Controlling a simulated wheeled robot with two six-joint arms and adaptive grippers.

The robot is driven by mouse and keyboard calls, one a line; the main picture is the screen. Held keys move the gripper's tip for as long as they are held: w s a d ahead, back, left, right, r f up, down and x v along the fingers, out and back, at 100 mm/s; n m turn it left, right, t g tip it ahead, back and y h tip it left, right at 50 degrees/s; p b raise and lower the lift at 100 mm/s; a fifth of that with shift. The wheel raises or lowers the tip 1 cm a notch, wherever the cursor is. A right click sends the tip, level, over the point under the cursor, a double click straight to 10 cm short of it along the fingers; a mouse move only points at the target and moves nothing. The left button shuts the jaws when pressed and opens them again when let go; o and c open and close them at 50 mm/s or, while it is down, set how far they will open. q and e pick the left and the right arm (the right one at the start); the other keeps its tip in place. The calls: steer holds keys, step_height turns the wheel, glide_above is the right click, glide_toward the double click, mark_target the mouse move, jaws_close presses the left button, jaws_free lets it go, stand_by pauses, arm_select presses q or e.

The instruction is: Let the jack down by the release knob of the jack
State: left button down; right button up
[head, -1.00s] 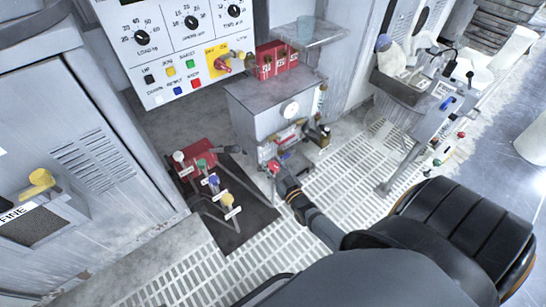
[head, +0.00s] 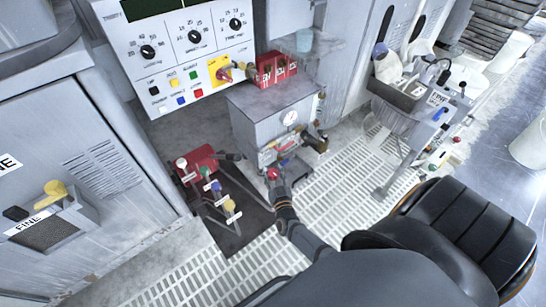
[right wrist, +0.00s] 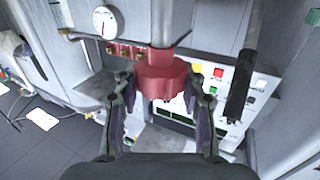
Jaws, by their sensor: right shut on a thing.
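The release knob is a red, lobed knob (right wrist: 160,78) on a grey shaft, in the middle of the right wrist view. In the head view it is a small red spot (head: 272,174) low in front of the grey unit with a round gauge (head: 268,110). My right gripper (right wrist: 161,88) has one finger on each side of the knob and is shut on it. In the head view my right gripper (head: 278,186) reaches the knob from below, and its fingers are small there. My left gripper is not in view. The inner parts of the jack are hidden.
A red block with several colour-knobbed levers (head: 197,162) stands on a dark mat left of the gripper. A control panel (head: 182,50) rises behind. A black padded seat (head: 465,225) is at the right. Pale grating (head: 345,190) lies clear between.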

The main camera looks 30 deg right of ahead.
steer(key=shift+h, duration=0.3)
steer(key=o, duration=1.2)
steer(key=shift+s, duration=0.15)
steer(key=v, duration=1.1)
steer(key=shift+s+a+r, duration=0.15)
steer(key=shift+s+a, duration=0.05)
steer(key=shift+s, duration=0.15)
